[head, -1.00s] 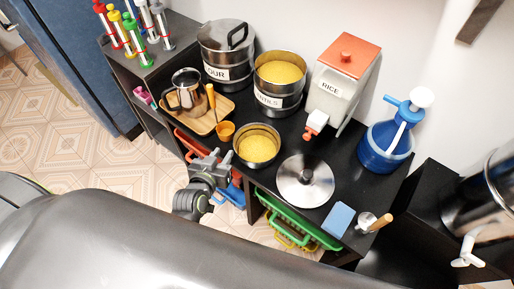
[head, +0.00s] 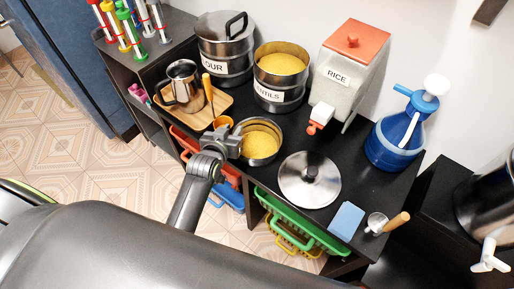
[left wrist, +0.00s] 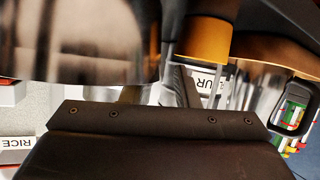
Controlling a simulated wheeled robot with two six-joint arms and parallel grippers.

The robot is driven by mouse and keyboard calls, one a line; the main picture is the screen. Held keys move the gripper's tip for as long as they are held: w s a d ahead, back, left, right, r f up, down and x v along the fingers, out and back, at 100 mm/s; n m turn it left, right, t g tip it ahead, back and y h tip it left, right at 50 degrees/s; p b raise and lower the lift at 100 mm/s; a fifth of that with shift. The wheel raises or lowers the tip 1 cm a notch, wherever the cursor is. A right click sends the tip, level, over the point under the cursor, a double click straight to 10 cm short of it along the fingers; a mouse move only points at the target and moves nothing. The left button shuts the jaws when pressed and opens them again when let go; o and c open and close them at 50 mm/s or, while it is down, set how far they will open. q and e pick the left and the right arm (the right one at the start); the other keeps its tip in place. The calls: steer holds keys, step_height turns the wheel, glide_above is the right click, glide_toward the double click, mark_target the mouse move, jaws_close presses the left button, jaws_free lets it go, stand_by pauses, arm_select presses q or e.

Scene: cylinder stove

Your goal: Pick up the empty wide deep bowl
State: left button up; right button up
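A metal bowl (head: 277,131) stands on the black counter. No clearly empty wide bowl shows. My left gripper (head: 234,139) is at the bowl's left rim and hides part of it. In the left wrist view, a large blurred metal surface (left wrist: 75,45), likely the bowl, fills the upper left close to the gripper. My right gripper is not in view.
The lentils pot (head: 281,89), rice dispenser (head: 345,70) and a metal lid (head: 309,192) surround the bowl.

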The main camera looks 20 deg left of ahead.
arm_select(q)
steer(key=shift+w, duration=0.2)
jaws_close()
steer(key=shift+r, duration=0.1)
